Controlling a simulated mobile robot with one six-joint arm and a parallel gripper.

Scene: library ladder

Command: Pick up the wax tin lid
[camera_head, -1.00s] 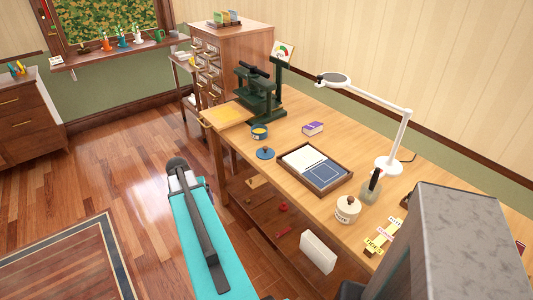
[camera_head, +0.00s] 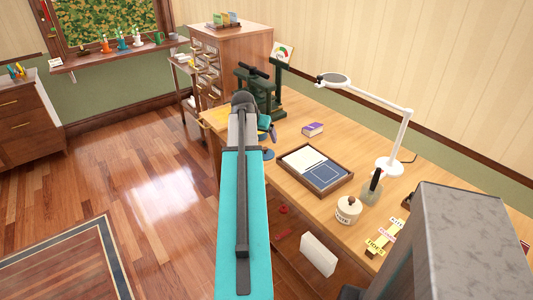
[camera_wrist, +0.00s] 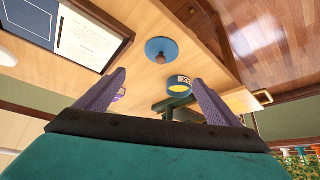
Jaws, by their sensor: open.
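The wax tin lid is a round blue disc with a small knob (camera_wrist: 166,50), lying flat on the wooden table. In the head view the lid (camera_head: 268,154) shows only partly beside my arm. My gripper (camera_wrist: 160,76) is open and empty, its two purple fingers spread apart. In the wrist view the lid appears beyond the fingertips, between their lines, and apart from them. The open wax tin (camera_wrist: 178,86), blue with a pale label and yellow inside, stands close to the lid; in the head view my arm and gripper hide it.
A wooden tray (camera_head: 338,182) with a white sheet and blue card lies near the lid. A purple box (camera_head: 313,129) and a dark green press (camera_head: 270,92) stand farther back. A white lamp (camera_head: 390,163) and lidded pot (camera_head: 348,209) are to the right.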

